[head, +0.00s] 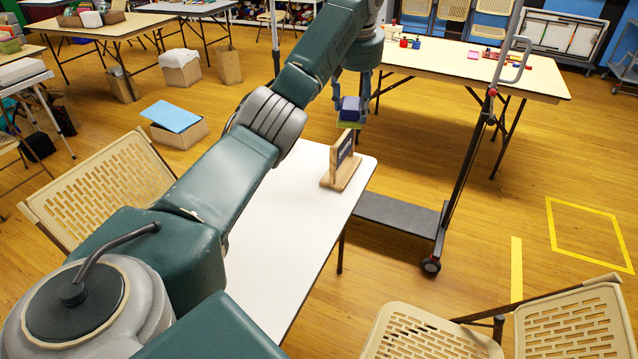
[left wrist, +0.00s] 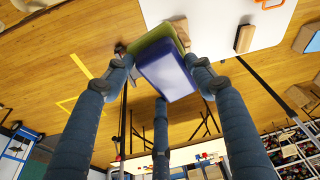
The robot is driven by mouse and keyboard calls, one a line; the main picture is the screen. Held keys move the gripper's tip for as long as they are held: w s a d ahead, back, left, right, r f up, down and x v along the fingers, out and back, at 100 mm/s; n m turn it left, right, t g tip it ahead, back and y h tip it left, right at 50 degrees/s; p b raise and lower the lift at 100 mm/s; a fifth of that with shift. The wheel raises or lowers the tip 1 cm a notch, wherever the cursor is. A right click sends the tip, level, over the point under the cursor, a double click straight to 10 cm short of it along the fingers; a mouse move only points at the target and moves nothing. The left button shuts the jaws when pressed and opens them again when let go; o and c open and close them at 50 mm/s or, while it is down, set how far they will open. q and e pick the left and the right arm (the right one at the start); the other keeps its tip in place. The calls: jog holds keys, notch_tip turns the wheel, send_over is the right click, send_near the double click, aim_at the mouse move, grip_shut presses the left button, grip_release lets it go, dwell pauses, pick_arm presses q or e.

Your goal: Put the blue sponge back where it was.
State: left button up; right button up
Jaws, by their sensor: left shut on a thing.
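The blue sponge (head: 350,105), with a green layer on its lower side, is in the grip of my left gripper (head: 351,97). In the head view it hangs in the air near the far end of the white table (head: 285,205), just behind a small sign on a wooden stand (head: 343,175). The left wrist view shows the sponge's blue face (left wrist: 166,76) between the fingers, with its green edge along the top. I cannot tell whether the sponge is above the tabletop or just past its edge. My right gripper is not in view.
A dark cart (head: 405,212) with an upright pole stands right of the table's far end. Folding chairs (head: 100,185) stand at the left and lower right. A long table (head: 480,68) with small coloured items is behind. The visible white tabletop is mostly bare.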

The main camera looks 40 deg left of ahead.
pick_arm(q)
jog(key=s+a+f+n+b, duration=0.1)
jog(key=s+a+f+b, duration=0.15)
jog(key=a+f, duration=0.65)
jog(key=shift+s+d+f+p, duration=0.15)
jog(key=shift+d+f, duration=0.1)
jog(key=shift+f, duration=3.55)
jog(key=shift+s+d+f+p, duration=0.1)
jog(key=shift+d+f, duration=0.1)
jog(key=shift+f, duration=3.65)
jog(key=shift+s+d+f+p, duration=0.15)
jog(key=shift+d+f, duration=0.1)
jog(key=shift+f, duration=3.55)
jog(key=shift+f, duration=0.15)
jog(key=o, duration=1.2)
jog(key=shift+o, duration=0.2)
